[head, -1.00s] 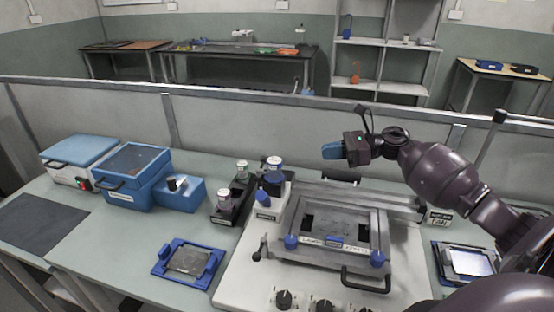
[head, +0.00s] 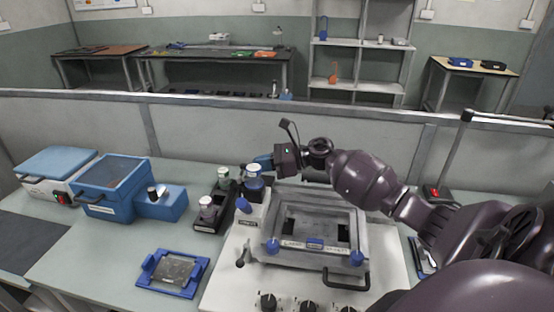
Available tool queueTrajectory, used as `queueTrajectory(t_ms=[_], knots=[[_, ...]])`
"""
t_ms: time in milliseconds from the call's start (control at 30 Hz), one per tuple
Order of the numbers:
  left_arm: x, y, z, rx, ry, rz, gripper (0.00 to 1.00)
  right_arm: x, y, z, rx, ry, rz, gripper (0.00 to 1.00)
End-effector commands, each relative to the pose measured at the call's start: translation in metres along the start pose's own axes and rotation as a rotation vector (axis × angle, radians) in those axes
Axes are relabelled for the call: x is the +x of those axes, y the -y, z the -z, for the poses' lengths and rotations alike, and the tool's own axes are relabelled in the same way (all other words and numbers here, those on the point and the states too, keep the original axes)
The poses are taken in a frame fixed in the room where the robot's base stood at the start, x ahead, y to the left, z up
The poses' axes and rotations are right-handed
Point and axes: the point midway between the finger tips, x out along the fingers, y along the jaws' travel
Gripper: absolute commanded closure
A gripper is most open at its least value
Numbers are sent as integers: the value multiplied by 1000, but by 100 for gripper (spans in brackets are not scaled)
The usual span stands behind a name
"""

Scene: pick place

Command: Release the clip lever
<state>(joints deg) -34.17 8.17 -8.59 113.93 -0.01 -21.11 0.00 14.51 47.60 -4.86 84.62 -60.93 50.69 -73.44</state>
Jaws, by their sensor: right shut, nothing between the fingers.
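A grey rectangular frame (head: 262,232) with a black front handle sits on a white base unit (head: 228,285). Blue knobs (head: 273,246) mark its front corners, and a small blue tab (head: 315,243) is at its front middle. A blue lever-like part (head: 243,205) stands on a white block left of the frame. I cannot tell which of these is the clip lever. My right gripper (head: 262,161) has blue fingertips, shut and empty, at or just above a white-capped blue bottle (head: 253,187) behind that block; contact is unclear. My left gripper is out of view.
A black rack with small bottles (head: 206,207) stands left of the base unit. A blue-framed plate (head: 173,272) lies at the front, and blue boxes (head: 112,185) stand further left. A low partition (head: 195,125) runs behind the bench. My right arm covers the right side.

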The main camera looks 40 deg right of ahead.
Motion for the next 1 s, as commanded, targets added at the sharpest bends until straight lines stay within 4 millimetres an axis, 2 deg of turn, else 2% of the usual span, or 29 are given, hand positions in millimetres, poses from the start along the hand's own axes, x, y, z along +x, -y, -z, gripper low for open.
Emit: queueTrajectory(t_ms=[200,633,1000], knots=[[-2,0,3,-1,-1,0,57,12,0,0,0,1,1,100],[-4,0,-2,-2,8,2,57,14,0,1,-1,0,-2,100],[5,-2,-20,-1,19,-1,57,14,3,3,-10,-1,-54,100]])
